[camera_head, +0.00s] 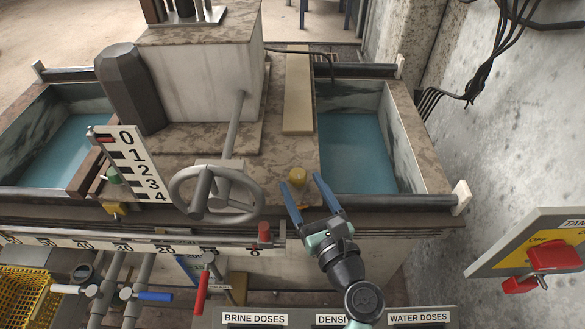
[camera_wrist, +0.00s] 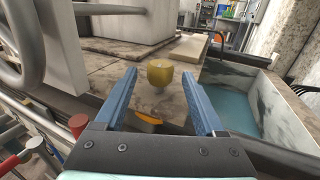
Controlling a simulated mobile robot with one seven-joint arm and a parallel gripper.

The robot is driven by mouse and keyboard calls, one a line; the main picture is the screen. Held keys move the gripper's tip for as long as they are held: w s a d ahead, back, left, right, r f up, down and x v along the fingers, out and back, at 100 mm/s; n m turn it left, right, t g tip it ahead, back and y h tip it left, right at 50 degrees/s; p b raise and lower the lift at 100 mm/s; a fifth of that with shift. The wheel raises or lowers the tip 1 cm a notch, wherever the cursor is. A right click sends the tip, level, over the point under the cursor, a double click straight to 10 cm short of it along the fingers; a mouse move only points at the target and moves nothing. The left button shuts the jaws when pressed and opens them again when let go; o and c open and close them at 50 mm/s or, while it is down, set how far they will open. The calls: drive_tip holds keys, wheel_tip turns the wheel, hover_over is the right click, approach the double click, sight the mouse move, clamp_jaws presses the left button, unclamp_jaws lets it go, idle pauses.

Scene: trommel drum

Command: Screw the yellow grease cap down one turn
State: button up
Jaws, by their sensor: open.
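The yellow grease cap (camera_head: 297,176) stands upright on the brown top near the front edge, between the handwheel and the right water basin. In the wrist view the cap (camera_wrist: 160,73) is ahead of my gripper, roughly midway between the fingers, with a short pale stem under it. My gripper (camera_head: 303,190) has two blue fingers spread apart. It is open and empty. In the wrist view the fingertips (camera_wrist: 160,80) lie on either side of the cap with clear gaps. I cannot tell whether the tips reach the cap's depth.
A grey handwheel (camera_head: 217,194) stands close left of my gripper. A red knob (camera_head: 264,232) is at the front rail. The right basin (camera_head: 355,150) holds blue water. A pale plank (camera_head: 298,95) lies behind the cap.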

drive_tip(key=b+x, duration=0.1)
drive_tip(key=x, duration=0.5)
drive_tip(key=shift+w, duration=0.1)
drive_tip(key=shift+c, duration=0.4)
clamp_jaws()
